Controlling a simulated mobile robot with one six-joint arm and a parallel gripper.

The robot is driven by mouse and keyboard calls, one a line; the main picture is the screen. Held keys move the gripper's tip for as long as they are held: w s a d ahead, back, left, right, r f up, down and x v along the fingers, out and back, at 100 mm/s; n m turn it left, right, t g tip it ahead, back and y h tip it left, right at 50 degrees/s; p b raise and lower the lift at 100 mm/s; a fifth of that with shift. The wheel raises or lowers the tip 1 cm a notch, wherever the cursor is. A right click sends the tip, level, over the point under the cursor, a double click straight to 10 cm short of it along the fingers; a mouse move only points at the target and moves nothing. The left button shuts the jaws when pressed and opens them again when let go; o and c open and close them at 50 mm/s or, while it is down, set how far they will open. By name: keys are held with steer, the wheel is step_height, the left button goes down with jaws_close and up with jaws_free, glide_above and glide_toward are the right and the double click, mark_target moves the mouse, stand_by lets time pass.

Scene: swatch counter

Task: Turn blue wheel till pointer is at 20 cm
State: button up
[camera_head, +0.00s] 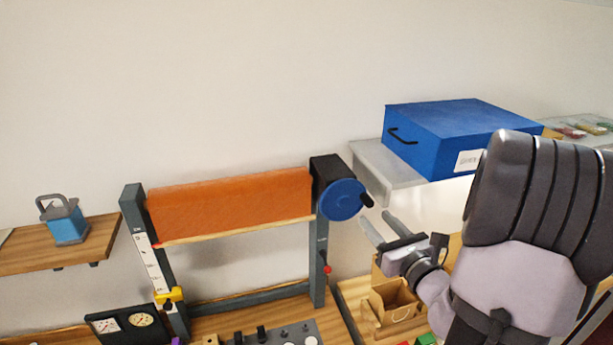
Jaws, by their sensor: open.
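The blue wheel (340,201) is on the right post of a dark grey frame. A black handle knob (367,200) sticks out at its right side. An orange cloth (230,203) hangs from the top of the frame between the two posts. A white scale strip (151,262) runs down the left post. The yellow pointer (170,296) is near the scale's lower end; the numbers are too small to read surely. My gripper (376,217) is open and empty, just below and right of the knob, apart from it in the picture.
A blue box (455,135) with a black handle stands on a grey shelf (390,184) above and right of my gripper. Cardboard boxes (393,300) are below it. A wooden shelf with a blue weight (66,222) is at left. Dial gauges (125,324) stand at the lower left.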

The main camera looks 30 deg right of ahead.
mark_target(371, 206)
steer(key=shift+m+h, duration=0.4)
steer(key=p+x, duration=0.1)
steer(key=x, duration=0.2)
steer(key=d+p+x, duration=0.1)
steer(key=x, duration=0.3)
steer(key=shift+s+d+r, duration=0.1)
steer(key=shift+s+r, duration=0.05)
steer(key=shift+s, duration=0.05)
